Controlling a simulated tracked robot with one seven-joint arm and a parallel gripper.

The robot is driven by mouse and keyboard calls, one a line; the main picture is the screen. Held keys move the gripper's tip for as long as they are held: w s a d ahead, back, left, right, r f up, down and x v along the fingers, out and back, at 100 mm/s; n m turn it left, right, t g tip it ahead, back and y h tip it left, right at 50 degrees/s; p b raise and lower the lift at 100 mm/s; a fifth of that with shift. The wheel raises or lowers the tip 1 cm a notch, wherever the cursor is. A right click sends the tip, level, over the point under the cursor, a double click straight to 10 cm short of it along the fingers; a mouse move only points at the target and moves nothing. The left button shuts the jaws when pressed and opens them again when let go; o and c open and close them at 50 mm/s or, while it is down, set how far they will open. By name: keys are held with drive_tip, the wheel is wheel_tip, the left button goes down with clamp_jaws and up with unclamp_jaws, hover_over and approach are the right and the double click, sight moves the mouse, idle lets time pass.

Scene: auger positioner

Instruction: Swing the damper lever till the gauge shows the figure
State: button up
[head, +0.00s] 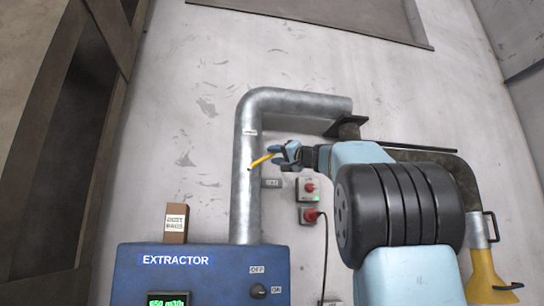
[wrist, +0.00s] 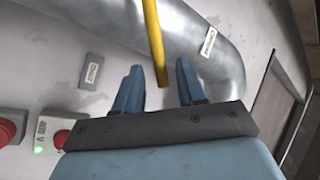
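The yellow damper lever (head: 262,160) sticks out from the grey metal duct (head: 245,190) and slants up to the right in the head view. In the wrist view the lever (wrist: 153,40) comes down from the top edge, its free end in the gap between my fingers. My gripper (head: 288,152) is open at the lever's end; in the wrist view its two blue fingers (wrist: 159,66) stand apart, with space on both sides of the lever. The gauge (head: 167,300) is a green display on the blue extractor box, cut by the bottom edge; it seems to read 650 m3/h.
The blue extractor box (head: 200,268) carries an OFF/ON knob (head: 258,291). A dust bags carton (head: 175,223) stands on it. Two red-button switch boxes (head: 308,188) are on the wall below my gripper. A yellow piece (head: 485,280) with handles hangs at the right.

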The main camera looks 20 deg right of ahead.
drive_tip(key=shift+x, duration=1.15)
drive_tip(key=shift+c, duration=0.2)
clamp_jaws()
